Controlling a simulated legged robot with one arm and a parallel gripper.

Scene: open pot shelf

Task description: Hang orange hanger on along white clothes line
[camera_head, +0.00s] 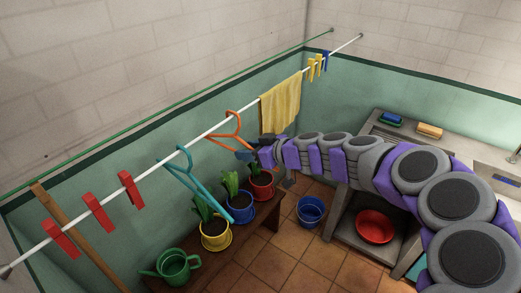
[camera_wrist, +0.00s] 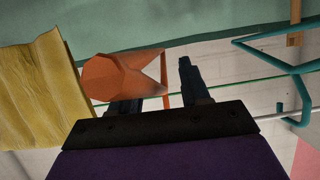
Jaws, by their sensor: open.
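The orange hanger (camera_head: 238,124) is at the white clothes line (camera_head: 215,129), between the teal hanger and the yellow towel. Its hook top shows just above the line and its body hangs below; I cannot tell for certain that the line carries it. My gripper (camera_head: 257,146) is open right beside the hanger's lower part. In the wrist view the orange hanger (camera_wrist: 112,76) looms large in front of the left finger, whose tip it hides. The right finger of my gripper (camera_wrist: 158,85) stands clear, apart from the hanger.
The teal hanger (camera_head: 182,172) hangs left of it and the yellow towel (camera_head: 281,106) right. Red pegs (camera_head: 98,212) and yellow pegs (camera_head: 312,70) sit on the line. Potted plants on a bench (camera_head: 213,232) stand below. A green rod (camera_head: 170,112) runs behind.

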